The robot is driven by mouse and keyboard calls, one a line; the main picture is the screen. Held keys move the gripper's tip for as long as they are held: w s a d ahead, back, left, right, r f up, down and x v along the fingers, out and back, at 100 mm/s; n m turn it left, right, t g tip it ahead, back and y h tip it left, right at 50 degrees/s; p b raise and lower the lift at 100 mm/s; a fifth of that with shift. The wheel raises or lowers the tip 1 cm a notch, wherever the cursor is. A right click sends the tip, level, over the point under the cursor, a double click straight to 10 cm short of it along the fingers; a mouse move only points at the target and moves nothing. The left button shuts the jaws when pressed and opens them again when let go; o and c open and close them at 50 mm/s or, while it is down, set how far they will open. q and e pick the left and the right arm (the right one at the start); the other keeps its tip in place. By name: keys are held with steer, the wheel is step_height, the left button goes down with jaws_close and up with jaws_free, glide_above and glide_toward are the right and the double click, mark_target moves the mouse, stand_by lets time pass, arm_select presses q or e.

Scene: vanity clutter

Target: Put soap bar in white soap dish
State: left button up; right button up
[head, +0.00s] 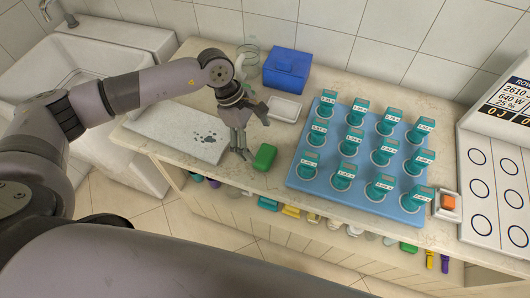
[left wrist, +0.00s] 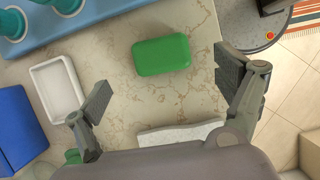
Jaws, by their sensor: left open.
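The green soap bar (head: 264,156) lies flat on the marble counter, just right of my left gripper (head: 251,135) in the head view. In the left wrist view the soap bar (left wrist: 161,55) lies beyond and between the two spread fingers (left wrist: 165,95), touching neither. My left gripper is open and empty, pointing down over the counter. The white soap dish (head: 284,109) is empty and sits behind the soap bar, in front of the blue box. The dish also shows at the left of the left wrist view (left wrist: 57,90). My right gripper is not in view.
A blue tray (head: 297,176) with several teal-topped items stands right of the soap. A blue box (head: 287,70) and a clear glass (head: 248,62) stand behind. A white speckled mat (head: 165,132) lies left, near the sink (head: 80,65). An orange-topped switch (head: 448,202) is further right.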

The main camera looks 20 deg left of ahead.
mark_target(264, 154)
arm_select(q)
steer(key=p+x, duration=0.2)
steer(key=x, duration=0.3)
steer(key=shift+f+p, duration=0.2)
steer(key=shift+p, duration=0.2)
steer(key=shift+d+f, duration=0.1)
steer(key=shift+f, duration=0.15)
steer(key=shift+c, duration=0.5)
steer(key=c, duration=1.3)
steer(key=shift+r, duration=0.2)
